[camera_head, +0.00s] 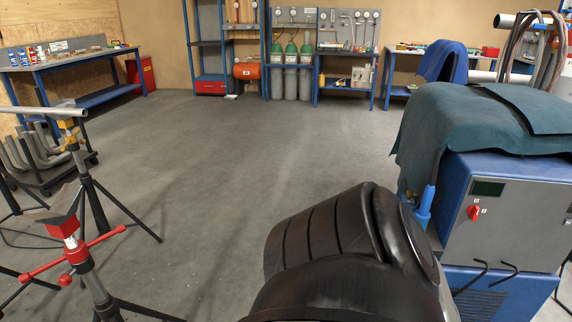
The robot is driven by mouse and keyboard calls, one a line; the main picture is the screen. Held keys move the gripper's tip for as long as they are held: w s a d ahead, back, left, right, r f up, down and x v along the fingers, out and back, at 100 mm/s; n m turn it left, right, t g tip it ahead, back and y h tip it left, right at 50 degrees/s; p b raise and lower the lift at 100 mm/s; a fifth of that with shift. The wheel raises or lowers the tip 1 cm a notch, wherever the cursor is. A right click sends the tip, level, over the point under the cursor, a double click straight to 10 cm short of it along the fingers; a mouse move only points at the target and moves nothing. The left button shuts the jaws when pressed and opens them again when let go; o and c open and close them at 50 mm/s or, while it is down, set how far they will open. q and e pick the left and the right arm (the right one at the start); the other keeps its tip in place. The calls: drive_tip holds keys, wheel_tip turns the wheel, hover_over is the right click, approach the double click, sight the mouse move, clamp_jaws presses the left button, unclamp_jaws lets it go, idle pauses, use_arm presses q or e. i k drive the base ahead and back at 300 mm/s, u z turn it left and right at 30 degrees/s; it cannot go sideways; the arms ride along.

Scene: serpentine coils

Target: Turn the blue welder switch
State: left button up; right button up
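The blue welder (455,195) stands at the right, with a grey front panel. A small red rotary switch (474,212) sits on that panel, left of its middle, below a dark display (488,188). The switch is in plain view, but its exact setting is too small to read. Neither of my grippers is in view. A black rounded link of my own arm fills the bottom middle, to the left of the welder.
A dark green cloth (480,120) drapes over the welder's top. Black hooks (470,278) stick out below its panel. Tripod stands (75,250) and bent pipes (35,150) stand at the left. Open grey floor (230,150) lies between, with workbenches (345,85) along the back wall.

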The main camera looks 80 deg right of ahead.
sight(474, 210)
drive_tip(key=z, duration=3.05)
drive_tip(key=i, duration=1)
